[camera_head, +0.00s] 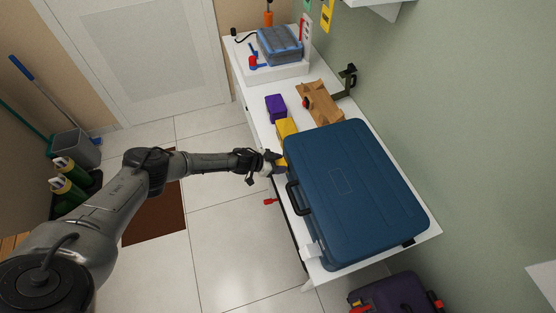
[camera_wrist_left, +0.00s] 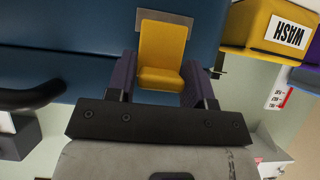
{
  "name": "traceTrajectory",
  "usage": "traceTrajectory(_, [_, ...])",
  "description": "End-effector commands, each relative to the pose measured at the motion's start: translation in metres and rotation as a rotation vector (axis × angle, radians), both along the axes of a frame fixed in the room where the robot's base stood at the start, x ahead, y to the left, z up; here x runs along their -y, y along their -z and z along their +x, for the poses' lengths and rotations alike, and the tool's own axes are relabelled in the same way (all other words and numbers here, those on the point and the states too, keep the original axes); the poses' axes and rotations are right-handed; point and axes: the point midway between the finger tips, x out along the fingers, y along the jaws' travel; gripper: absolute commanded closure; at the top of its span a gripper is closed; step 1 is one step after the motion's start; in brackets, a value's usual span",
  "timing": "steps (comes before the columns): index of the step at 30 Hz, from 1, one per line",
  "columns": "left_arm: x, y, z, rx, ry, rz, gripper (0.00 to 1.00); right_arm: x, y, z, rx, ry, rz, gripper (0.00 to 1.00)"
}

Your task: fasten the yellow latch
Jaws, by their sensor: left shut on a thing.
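The blue case (camera_head: 350,190) lies closed on the white bench, its black handle (camera_head: 293,197) on the side facing me. The yellow latch (camera_wrist_left: 162,55) is on that side, beyond the handle, with a grey plate at its top edge in the wrist view. My left gripper (camera_head: 272,163) reaches it from the left. In the wrist view, its two fingers (camera_wrist_left: 160,82) stand on either side of the latch's lower part, shut on it. In the head view the latch (camera_head: 283,161) is mostly hidden by the gripper. My right gripper is not in view.
A yellow box marked WASH (camera_wrist_left: 270,25) stands close beside the case; a purple box (camera_head: 276,108) is behind it. A wooden holder (camera_head: 320,103) and a blue container (camera_head: 280,44) stand farther back on the white bench (camera_head: 262,122). The floor left of the bench is mostly clear.

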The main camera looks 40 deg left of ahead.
Motion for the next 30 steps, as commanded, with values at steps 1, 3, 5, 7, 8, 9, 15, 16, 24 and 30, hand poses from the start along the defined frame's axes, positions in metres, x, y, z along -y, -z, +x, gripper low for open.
traceTrajectory(1, [0.0005, -0.0028, 0.0009, -0.003, 0.001, 0.002, 0.76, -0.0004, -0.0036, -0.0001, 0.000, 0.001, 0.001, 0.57])
traceTrajectory(3, [0.0008, -0.0023, 0.0012, -0.008, 0.001, 0.006, 0.76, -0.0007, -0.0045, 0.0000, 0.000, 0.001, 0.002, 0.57])
traceTrajectory(5, [0.0010, -0.0018, 0.0013, -0.011, 0.001, 0.007, 0.76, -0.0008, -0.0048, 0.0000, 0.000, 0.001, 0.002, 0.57])
traceTrajectory(7, [0.0010, -0.0012, 0.0012, -0.012, 0.001, 0.007, 0.76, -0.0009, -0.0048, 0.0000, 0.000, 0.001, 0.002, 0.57])
traceTrajectory(8, [0.0011, -0.0011, 0.0013, -0.013, 0.001, 0.008, 0.76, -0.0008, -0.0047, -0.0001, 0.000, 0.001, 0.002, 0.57])
traceTrajectory(9, [0.0011, -0.0010, 0.0013, -0.013, 0.001, 0.008, 0.76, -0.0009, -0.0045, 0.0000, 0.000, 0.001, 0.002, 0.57])
traceTrajectory(15, [0.0011, -0.0006, 0.0012, -0.013, 0.001, 0.008, 0.76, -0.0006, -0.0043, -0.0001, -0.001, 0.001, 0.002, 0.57])
traceTrajectory(16, [0.0011, -0.0006, 0.0011, -0.013, 0.001, 0.008, 0.51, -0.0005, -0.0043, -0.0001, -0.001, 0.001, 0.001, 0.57])
traceTrajectory(24, [0.0011, -0.0004, 0.0008, -0.013, 0.001, 0.008, 0.33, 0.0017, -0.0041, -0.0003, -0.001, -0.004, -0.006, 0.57])
traceTrajectory(30, [-0.0002, -0.0016, -0.0007, -0.013, 0.000, 0.007, 0.33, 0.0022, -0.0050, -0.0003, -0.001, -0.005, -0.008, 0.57])
